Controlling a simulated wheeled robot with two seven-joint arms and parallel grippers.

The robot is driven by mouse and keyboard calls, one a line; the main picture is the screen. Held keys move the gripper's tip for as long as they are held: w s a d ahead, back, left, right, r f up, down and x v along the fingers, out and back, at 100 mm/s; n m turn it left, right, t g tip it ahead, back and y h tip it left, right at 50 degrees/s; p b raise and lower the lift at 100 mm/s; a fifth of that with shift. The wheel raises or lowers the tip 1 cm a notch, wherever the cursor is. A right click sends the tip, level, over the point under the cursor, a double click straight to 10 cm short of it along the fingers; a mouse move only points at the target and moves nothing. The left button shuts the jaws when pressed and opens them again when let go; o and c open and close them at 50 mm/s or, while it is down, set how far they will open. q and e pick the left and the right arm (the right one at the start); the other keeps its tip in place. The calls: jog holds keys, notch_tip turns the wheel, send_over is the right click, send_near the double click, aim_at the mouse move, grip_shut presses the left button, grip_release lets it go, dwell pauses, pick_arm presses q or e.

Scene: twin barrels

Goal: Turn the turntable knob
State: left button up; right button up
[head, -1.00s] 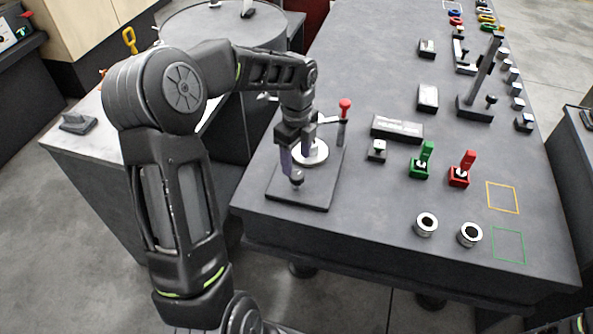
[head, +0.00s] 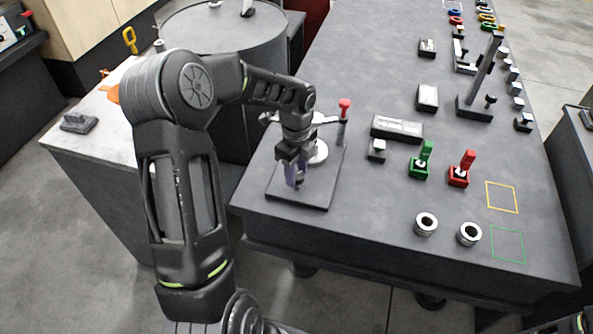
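The turntable is a dark square plate (head: 318,195) with a pale round disc (head: 320,152) on it, at the near left of the dark bench. A post with a red ball top (head: 344,106) stands at the plate's back right. My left gripper (head: 294,182) points down over the plate, in front of the disc. Its purple-grey fingers are low, where the small dark knob stood in the earlier view. The knob is hidden behind the fingers, so I cannot tell whether they touch or grip it. My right gripper is out of view.
The bench front is clear.

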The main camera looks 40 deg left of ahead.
pick_arm(q)
grip_shut()
